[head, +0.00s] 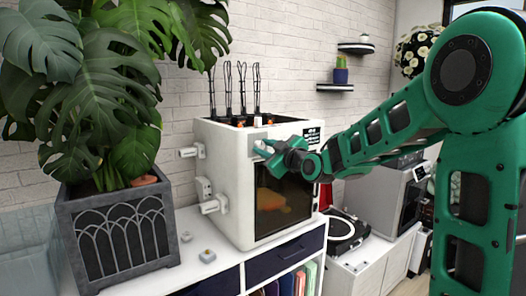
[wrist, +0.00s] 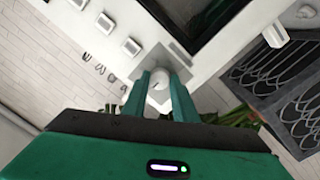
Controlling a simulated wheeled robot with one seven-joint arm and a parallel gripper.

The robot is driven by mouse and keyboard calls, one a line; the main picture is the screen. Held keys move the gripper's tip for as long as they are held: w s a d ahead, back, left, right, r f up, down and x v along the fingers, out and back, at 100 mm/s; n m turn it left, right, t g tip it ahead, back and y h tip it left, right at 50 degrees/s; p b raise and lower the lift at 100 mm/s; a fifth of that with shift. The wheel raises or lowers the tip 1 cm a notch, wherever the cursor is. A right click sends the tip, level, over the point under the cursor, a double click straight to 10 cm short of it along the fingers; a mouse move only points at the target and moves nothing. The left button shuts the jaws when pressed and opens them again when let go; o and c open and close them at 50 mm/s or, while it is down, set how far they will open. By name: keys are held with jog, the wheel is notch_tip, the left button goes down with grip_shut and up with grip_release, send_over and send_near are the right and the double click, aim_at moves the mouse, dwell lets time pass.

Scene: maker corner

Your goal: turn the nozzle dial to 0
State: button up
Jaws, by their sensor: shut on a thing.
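The white 3D printer (head: 222,180) stands on the cabinet, its dark front window facing my arm. My gripper (head: 268,149) is at the upper left of the printer's front. In the wrist view my gripper (wrist: 159,97) has its two green fingers on either side of a round white dial (wrist: 159,80), shut on it. The dial sits on a grey plate (wrist: 181,55). A small dark mark shows on the dial's face, but I cannot read any number. In the head view the gripper hides most of the dial.
A large leafy plant in a dark grey planter (head: 118,235) stands close to the left. White brackets (head: 213,205) stick out from the printer's left side. A turntable (head: 345,232) is at right.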

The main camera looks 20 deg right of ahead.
jog(key=shift+f, duration=0.3)
jog(key=o, duration=1)
jog(key=shift+o, duration=0.2)
jog(key=shift+r, duration=0.15)
jog(key=v, duration=1)
jog(key=shift+s, duration=0.35)
jog(key=shift+d, duration=0.1)
